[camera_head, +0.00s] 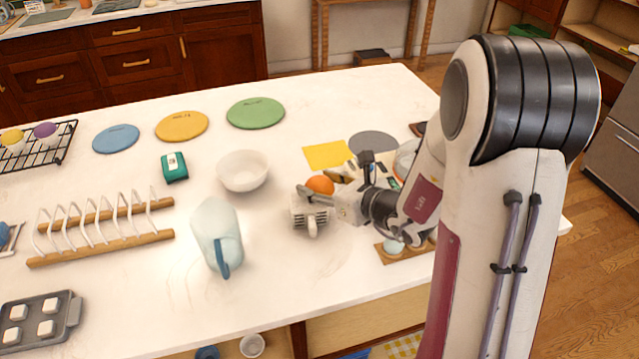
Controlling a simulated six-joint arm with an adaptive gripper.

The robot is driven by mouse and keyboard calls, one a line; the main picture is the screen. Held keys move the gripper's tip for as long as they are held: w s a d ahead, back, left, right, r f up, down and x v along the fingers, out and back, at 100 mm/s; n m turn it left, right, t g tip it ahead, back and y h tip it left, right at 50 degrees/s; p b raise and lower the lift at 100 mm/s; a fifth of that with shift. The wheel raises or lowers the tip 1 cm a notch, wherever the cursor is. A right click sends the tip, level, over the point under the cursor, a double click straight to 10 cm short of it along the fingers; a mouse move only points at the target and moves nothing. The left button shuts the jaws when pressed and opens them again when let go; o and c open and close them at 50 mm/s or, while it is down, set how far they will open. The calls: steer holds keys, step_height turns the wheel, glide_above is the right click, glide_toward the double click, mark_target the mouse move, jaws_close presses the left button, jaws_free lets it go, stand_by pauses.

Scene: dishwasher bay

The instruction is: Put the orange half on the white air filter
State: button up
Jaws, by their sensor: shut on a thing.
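The orange half (320,184) shows as a small rounded orange shape at the fingers of my gripper (316,198), right of the white bowl. My gripper reaches in from the right and is shut on it; the fingers hide its lower part. A small white slatted piece (300,216), which looks like the white air filter, shows just below and in front of the fingers. My gripper partly covers it. I cannot tell whether the orange half touches it.
A white bowl (243,171) and a clear pitcher (215,238) with a blue handle stand to the left. A yellow sheet (328,155) and a grey disc (373,144) lie behind. A wooden holder (393,259) is at front right. The counter front centre is clear.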

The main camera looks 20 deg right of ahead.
mark_target(326, 186)
steer(key=shift+f, duration=0.1)
steer(key=o, duration=1.2)
steer(key=shift+c, duration=0.2)
steer(key=shift+v, duration=3.75)
